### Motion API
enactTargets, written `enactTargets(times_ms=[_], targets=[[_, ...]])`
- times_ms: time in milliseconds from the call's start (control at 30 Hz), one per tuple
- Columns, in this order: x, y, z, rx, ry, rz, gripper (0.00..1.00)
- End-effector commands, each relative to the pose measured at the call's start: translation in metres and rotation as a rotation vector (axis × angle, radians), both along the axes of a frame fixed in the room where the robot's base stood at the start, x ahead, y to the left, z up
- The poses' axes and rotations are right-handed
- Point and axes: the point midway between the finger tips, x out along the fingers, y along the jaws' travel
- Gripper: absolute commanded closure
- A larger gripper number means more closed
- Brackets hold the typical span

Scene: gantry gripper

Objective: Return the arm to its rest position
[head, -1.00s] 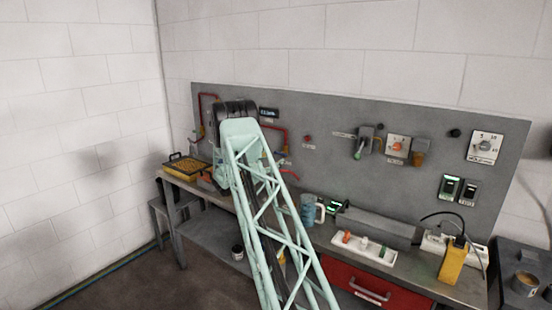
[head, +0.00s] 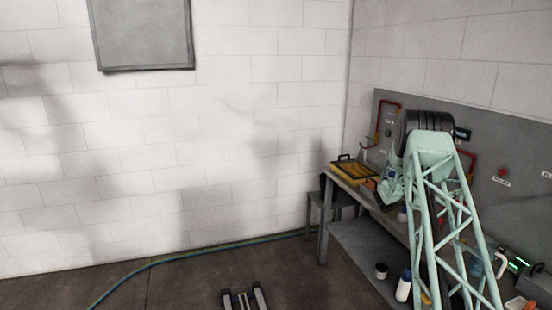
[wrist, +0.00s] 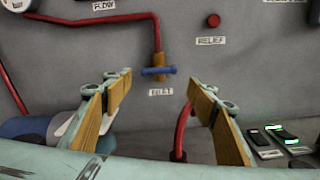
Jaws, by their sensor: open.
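My gripper (wrist: 158,88) shows in the wrist view with its two wood-coloured finger pads spread wide and nothing held between them. It faces the grey panel (wrist: 245,55). A blue valve handle (wrist: 159,71) on a red pipe (wrist: 154,35) shows in the gap, beyond the fingertips and apart from them. In the head view my pale green lattice arm (head: 450,230) reaches up from the bottom right over the workbench.
A white bottle (head: 404,285) and a dark can (head: 381,271) are low beside my arm. A hose (head: 180,257) runs along the left floor, which is otherwise largely open.

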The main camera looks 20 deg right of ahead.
Motion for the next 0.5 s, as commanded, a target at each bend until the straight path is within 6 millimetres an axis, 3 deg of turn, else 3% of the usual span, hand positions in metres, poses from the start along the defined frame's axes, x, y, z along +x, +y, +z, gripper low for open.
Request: enactTargets(times_ms=[233, 500], targets=[[-0.001, 0.005, 0.008, 0.007, -0.012, -0.006, 0.47], [-0.011, 0.026, 0.039, 0.044, -0.067, -0.038, 0.47]])
